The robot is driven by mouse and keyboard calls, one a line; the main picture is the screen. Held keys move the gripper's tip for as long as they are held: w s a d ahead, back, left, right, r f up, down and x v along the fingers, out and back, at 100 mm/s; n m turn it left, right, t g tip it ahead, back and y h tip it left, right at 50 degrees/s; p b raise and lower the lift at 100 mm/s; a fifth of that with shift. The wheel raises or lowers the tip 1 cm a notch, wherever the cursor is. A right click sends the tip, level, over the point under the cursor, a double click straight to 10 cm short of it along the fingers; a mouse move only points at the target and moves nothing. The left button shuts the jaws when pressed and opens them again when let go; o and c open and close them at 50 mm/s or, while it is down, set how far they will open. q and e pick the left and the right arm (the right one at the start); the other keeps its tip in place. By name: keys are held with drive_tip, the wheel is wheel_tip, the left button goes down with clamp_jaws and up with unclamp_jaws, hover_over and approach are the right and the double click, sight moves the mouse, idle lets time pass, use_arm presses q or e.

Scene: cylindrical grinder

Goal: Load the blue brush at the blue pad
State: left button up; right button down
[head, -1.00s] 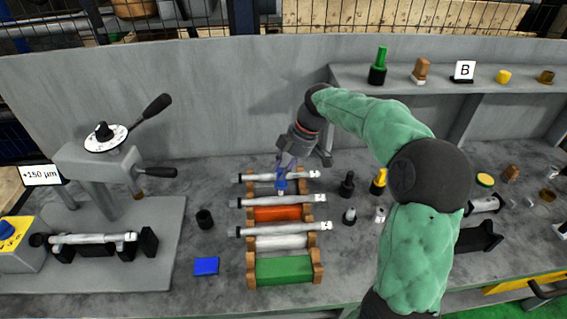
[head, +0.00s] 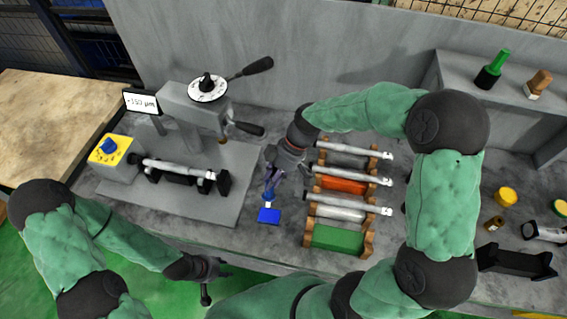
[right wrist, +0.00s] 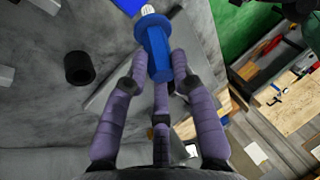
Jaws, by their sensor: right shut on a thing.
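My right gripper (head: 271,182) is shut on the blue brush (right wrist: 158,48), which points down with its pale tip away from the fingers. In the head view the brush (head: 270,194) hangs right over the back edge of the blue pad (head: 268,216). I cannot tell whether the tip touches the pad. In the right wrist view a corner of the pad (right wrist: 127,5) shows beside the tip at the top edge. My left gripper (head: 207,268) is low at the bench's front edge, apart from the brush and pad; its fingers are too unclear to read.
A rack with silver shafts and coloured rests (head: 339,236) stands close right of the pad. A black cup (right wrist: 78,67) shows near the brush in the right wrist view. The measuring stand (head: 200,187) with a shaft on supports is to the left.

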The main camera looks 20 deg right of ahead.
wheel_tip(320, 180, down, 6)
drive_tip(key=b, duration=0.3)
drive_tip(key=shift+b, duration=0.4)
drive_tip(key=shift+s+f+b, duration=0.1)
drive_tip(key=shift+f+b, duration=0.45)
drive_tip(key=shift+f, duration=0.05)
idle(2.2)
drive_tip(key=shift+a, duration=0.1)
drive_tip(key=shift+r+p, duration=2.3)
drive_tip(key=shift+r, duration=1.3)
drive_tip(key=shift+f, duration=0.1)
